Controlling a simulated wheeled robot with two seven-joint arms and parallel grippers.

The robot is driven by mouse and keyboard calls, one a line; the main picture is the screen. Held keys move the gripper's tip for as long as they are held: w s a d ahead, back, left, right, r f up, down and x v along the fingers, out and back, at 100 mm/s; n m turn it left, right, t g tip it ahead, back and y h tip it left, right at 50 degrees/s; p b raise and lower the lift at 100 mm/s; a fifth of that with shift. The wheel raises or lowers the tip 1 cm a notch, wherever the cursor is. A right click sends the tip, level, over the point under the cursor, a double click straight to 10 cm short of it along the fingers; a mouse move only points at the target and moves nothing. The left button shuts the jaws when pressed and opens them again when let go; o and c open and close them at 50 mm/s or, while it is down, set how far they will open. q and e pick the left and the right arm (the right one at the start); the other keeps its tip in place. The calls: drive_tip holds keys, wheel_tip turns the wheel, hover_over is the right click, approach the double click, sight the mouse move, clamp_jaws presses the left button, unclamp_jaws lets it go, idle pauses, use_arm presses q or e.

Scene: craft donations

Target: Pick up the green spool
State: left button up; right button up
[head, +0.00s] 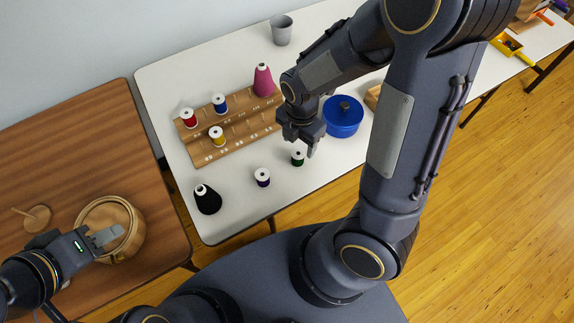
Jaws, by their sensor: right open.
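The green spool (298,159), dark green thread with white ends, stands upright on the white table near its front edge. My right gripper (300,146) points down just above and behind it, fingers apart and empty. I cannot tell whether a finger touches the spool. My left gripper (118,236) is over the round wooden container on the brown table at left; its finger gap is not clear.
A wooden rack (240,143) holds red, blue and yellow spools and a pink cone.

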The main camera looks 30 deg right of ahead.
sight(298, 156)
wheel_tip(298, 156, down, 8)
drive_tip(key=shift+r+b, duration=0.15)
drive_tip(key=shift+b, duration=0.15)
drive_tip(key=c, duration=1.1)
drive_tip(key=shift+o, duration=0.2)
drive_tip(key=shift+r, duration=0.1)
